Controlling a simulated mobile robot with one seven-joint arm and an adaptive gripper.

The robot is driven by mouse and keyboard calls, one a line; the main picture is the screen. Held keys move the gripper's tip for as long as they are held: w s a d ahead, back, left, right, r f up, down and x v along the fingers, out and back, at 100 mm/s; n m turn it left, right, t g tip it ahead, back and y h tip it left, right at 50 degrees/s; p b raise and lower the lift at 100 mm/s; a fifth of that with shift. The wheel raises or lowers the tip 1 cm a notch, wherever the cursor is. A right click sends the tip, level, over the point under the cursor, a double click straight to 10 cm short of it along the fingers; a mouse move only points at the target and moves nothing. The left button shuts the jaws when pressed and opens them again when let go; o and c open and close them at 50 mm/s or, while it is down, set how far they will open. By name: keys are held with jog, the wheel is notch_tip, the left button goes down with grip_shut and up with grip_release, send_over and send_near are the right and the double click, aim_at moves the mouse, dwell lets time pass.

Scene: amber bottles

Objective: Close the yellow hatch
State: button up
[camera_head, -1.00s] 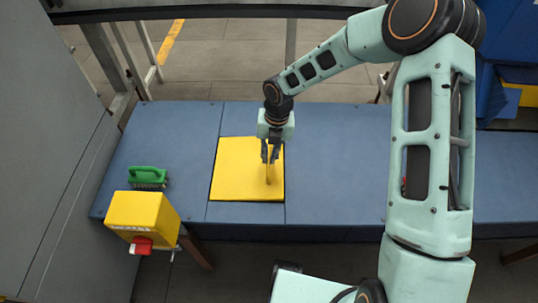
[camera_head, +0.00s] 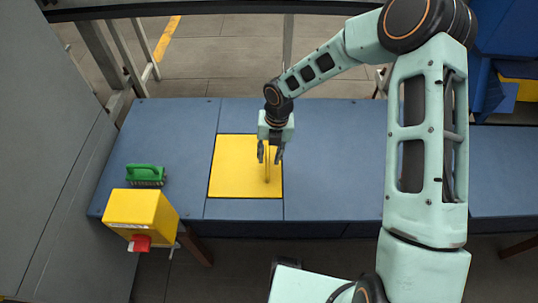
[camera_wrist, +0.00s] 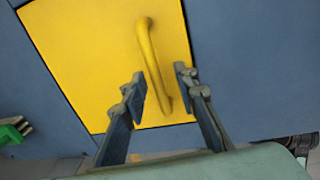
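The yellow hatch (camera_head: 232,168) lies flat in the blue table top, its panel level with the surface around it. It also shows in the wrist view (camera_wrist: 90,60). Its yellow handle (camera_wrist: 152,60) stands up near the hatch's right side in the head view. My gripper (camera_head: 270,155) is above the handle, pointing down. In the wrist view my gripper (camera_wrist: 160,85) has its two fingers apart, one on each side of the handle's line, with gaps between them and the handle.
A yellow box with a red knob (camera_head: 140,215) is at the table's front left. The blue table top (camera_head: 330,160) is clear right of the hatch.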

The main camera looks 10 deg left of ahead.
jog(key=shift+r, duration=0.1)
notch_tip(320, 180, up, 12)
jog(key=d, duration=0.1)
jog(key=shift+w, duration=0.15)
jog(key=shift+d, duration=0.1)
dwell(0.4)
